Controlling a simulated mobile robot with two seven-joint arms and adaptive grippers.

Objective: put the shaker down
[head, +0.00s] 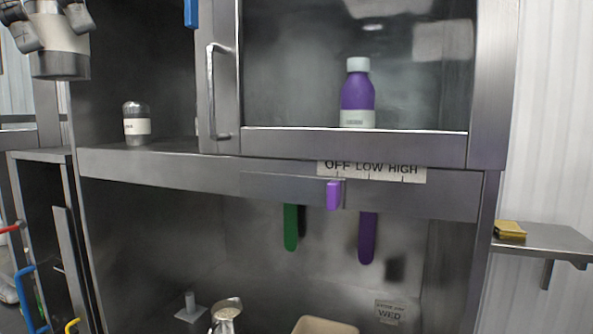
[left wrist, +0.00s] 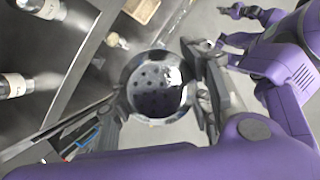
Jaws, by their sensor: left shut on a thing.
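The shaker (head: 62,62), a steel cylinder with a pale band, is at the top left of the head view, partly cut off by the frame. My left gripper (head: 48,22) is shut on it, one finger on each side, and holds it up. In the left wrist view the shaker's round holed end (left wrist: 158,90) faces the camera, between the fingers of my left gripper (left wrist: 155,100). My right gripper (left wrist: 228,30) shows small at the top right of the left wrist view; whether it is open is unclear.
A second labelled shaker (head: 136,124) stands on the steel shelf (head: 180,160), with bare shelf around it. A purple bottle (head: 357,95) stands in the cabinet at right. A purple slider (head: 333,195) sits below OFF LOW HIGH. A sponge (head: 510,229) lies on the side shelf.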

